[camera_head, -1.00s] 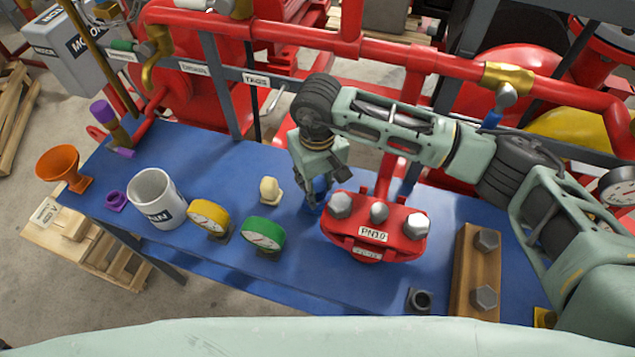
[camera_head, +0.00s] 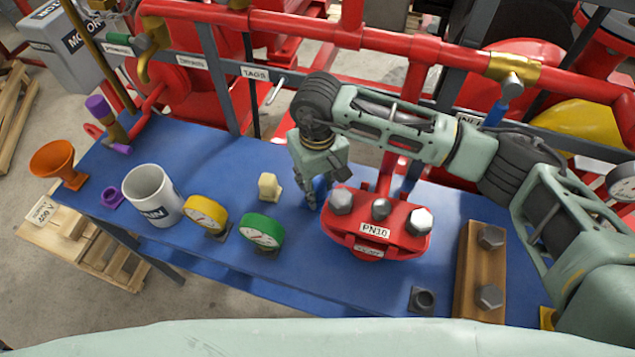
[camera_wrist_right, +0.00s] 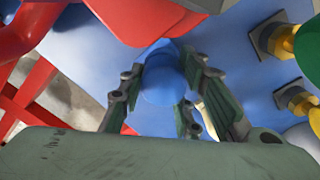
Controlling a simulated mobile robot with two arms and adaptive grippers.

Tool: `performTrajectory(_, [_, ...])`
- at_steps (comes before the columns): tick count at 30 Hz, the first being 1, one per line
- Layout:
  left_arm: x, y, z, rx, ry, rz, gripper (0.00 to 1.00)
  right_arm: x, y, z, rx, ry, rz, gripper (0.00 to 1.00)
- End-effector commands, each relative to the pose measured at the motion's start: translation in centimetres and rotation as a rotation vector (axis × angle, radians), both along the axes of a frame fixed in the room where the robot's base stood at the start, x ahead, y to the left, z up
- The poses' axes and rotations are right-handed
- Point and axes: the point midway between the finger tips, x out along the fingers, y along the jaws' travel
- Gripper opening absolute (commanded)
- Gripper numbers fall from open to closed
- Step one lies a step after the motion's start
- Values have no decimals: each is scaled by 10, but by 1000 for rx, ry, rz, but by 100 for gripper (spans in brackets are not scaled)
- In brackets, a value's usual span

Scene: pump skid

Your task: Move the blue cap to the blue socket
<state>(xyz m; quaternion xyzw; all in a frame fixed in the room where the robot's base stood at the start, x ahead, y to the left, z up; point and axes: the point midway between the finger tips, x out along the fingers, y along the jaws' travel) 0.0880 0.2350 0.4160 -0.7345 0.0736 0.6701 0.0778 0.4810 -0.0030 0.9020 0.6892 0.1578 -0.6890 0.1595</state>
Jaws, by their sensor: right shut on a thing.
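The blue cap (camera_wrist_right: 160,82) is between the two fingers of my right gripper (camera_wrist_right: 160,100) in the right wrist view. In the head view my right gripper (camera_head: 318,192) points down at the blue bench, just left of the red PN10 flange (camera_head: 375,222), and is shut on the cap (camera_head: 320,186), which is mostly hidden by the fingers. Whether the cap touches the bench cannot be told. I cannot make out a blue socket; blue on blue and the gripper hide that spot. My left gripper is not in view.
Left of the gripper stand a cream block (camera_head: 268,186), a green gauge (camera_head: 262,231), a yellow gauge (camera_head: 205,213) and a white mug (camera_head: 153,195). A dark socket (camera_head: 423,299) and a wooden block with bolts (camera_head: 468,275) are at right. Red pipes run behind.

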Motion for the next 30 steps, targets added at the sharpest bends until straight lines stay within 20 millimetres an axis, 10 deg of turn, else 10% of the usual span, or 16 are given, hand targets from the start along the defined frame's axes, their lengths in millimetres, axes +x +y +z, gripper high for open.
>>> performTrajectory(14, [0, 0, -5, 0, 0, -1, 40, 0, 0, -4, 0, 0, 0, 0])
performTrajectory(15, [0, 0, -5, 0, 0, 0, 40, 0, 0, -4, 0, 0, 0, 34])
performTrajectory(21, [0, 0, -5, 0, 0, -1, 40, 0, 0, -4, 0, 0, 0, 52])
performTrajectory(30, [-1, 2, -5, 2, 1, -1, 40, 0, 0, -4, 0, 0, 0, 52])
